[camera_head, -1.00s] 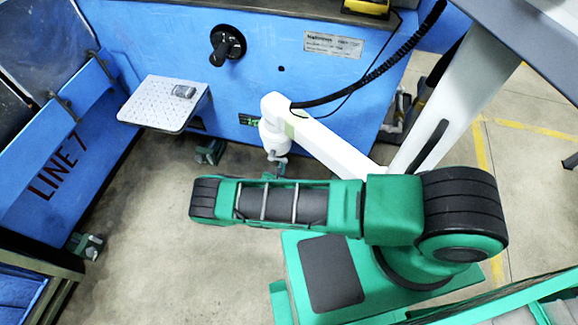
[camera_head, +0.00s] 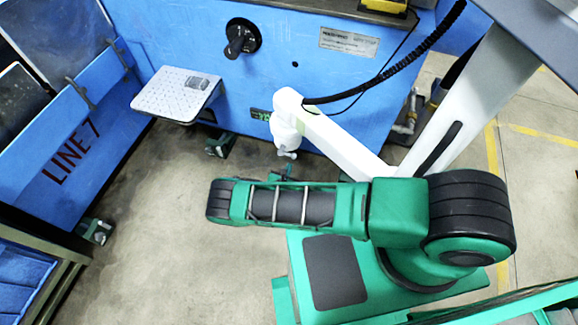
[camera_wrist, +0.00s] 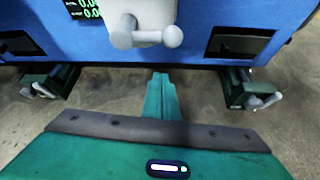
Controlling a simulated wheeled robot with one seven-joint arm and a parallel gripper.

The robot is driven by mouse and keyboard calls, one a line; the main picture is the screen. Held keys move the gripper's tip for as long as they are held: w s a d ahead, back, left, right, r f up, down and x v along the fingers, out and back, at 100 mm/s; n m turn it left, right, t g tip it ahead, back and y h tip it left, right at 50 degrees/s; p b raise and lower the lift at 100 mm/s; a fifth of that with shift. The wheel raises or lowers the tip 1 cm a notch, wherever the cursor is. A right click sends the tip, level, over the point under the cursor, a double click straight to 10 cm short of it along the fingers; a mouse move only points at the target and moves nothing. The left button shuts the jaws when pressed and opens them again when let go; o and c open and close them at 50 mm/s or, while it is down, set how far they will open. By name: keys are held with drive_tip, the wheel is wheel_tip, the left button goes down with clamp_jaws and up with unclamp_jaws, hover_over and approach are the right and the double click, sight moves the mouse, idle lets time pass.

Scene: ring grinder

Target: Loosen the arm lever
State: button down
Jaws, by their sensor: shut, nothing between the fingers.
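The arm lever (camera_wrist: 145,38) is a pale grey handle with a rounded knob at its right end. It is mounted on the end of a white arm. In the wrist view it is at the top, beyond and slightly left of my gripper tip. In the head view the lever (camera_head: 287,155) hangs small under the white arm's end (camera_head: 288,115). My gripper (camera_wrist: 161,80) is green, shut and empty, and points toward the machine below the lever. A gap shows between them in the wrist view. In the head view my gripper (camera_head: 284,174) is mostly hidden behind my arm.
The blue machine wall (camera_head: 270,75) stands behind, with a black knob (camera_head: 242,38) and a white perforated tray (camera_head: 175,92) jutting out. A black cable (camera_head: 410,60) loops above the white arm. Green machine feet stand on the floor. Open floor lies at the left.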

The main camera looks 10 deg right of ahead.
drive_tip(key=v, duration=1)
drive_tip(key=shift+d, duration=0.1)
